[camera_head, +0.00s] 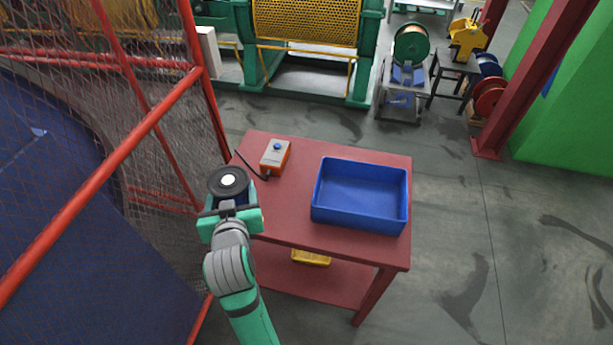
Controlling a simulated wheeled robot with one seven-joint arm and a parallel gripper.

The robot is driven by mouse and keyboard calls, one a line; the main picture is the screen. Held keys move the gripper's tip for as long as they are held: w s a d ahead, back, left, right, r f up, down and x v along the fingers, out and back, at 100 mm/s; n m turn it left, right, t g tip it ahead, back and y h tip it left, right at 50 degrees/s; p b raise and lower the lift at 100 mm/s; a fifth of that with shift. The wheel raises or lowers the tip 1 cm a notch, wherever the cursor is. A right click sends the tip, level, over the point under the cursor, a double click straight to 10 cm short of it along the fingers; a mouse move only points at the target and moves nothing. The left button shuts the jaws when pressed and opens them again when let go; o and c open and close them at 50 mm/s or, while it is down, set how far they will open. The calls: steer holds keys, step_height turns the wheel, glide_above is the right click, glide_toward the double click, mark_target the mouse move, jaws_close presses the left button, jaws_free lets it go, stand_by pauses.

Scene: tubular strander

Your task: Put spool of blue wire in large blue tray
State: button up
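The large blue tray (332,216) sits empty on the right half of the red table. A spool (229,181) with a black flange and a pale centre is at the table's left end; a little dark blue shows below the flange. My gripper (231,207) is right at the spool, with its teal parts on both sides of it. The fingertips are hidden, so I cannot tell whether they grip it. I also cannot tell whether the spool rests on the table or is just above it.
A grey and orange control box (275,157) with a blue button and black cable stands behind the spool. Bare red tabletop (295,210) lies between spool and tray. A red-framed mesh fence (150,125) is close on the left. A yellow bin (311,258) is on the lower shelf.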

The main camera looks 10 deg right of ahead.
steer(key=w+d+f, duration=0.4)
steer(key=w+d, duration=0.2)
steer(key=w, duration=0.1)
glide_above(272, 192)
steer(key=f, duration=0.5)
steer(key=shift+s+a, duration=0.1)
steer(key=shift+s, duration=0.2)
steer(key=shift+w+d+f, duration=0.1)
steer(key=shift+w+f, duration=0.05)
steer(key=shift+f, duration=0.8)
steer(key=shift+w+d+f, duration=0.1)
steer(key=shift+f, duration=0.85)
steer(key=shift+f, duration=0.1)
steer(key=o, duration=1.5)
steer(key=shift+f, duration=0.1)
